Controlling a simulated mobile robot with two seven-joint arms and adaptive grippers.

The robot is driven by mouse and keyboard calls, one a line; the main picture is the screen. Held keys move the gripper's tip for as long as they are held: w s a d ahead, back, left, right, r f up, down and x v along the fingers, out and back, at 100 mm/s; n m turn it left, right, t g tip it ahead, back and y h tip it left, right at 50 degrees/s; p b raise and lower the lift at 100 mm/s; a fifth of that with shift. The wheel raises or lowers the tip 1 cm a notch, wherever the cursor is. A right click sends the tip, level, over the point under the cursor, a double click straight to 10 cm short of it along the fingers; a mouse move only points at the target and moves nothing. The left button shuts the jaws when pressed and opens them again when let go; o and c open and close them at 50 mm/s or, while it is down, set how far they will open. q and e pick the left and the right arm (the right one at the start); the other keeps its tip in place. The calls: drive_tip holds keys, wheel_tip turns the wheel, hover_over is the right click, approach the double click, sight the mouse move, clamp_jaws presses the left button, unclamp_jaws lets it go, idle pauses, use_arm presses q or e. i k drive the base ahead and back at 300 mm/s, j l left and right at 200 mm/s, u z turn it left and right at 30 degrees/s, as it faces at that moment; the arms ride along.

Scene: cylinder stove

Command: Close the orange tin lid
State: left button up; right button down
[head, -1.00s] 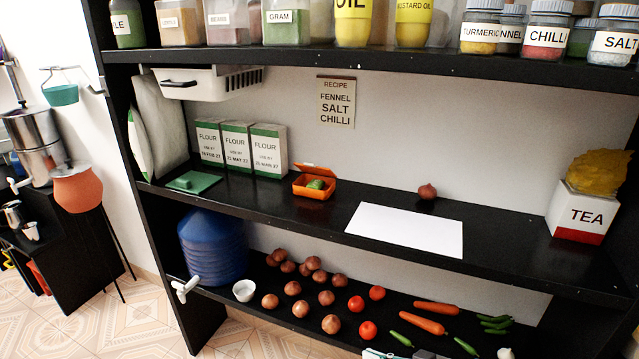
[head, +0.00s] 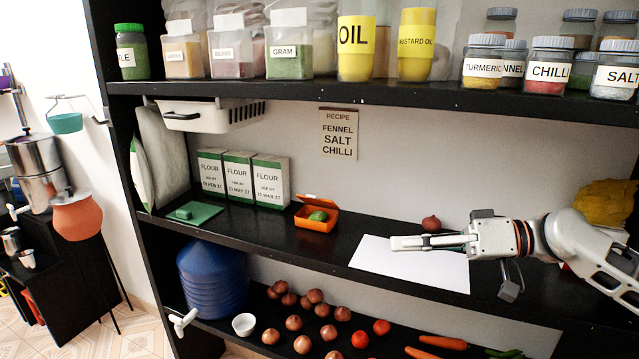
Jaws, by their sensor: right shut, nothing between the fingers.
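The orange tin (head: 316,221) stands on the middle shelf, between the flour packs and the white sheet. Its orange lid (head: 320,202) is raised at the back, so the tin is open. A green item (head: 318,216) sits inside it. My right gripper (head: 394,243) reaches in from the right, over the white sheet. Its fingers point left towards the tin, with a gap between them and it. It is shut and empty. My left gripper is not in view.
A white sheet (head: 400,268) lies under my right gripper, with an onion (head: 431,224) behind it. Flour packs (head: 270,181) and a green board (head: 192,213) are left of the tin. A white basket (head: 205,118) hangs under the upper shelf (head: 300,92). Dark shelf is bare around the tin.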

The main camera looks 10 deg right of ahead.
sight(310, 200)
drive_tip(key=i, duration=0.9)
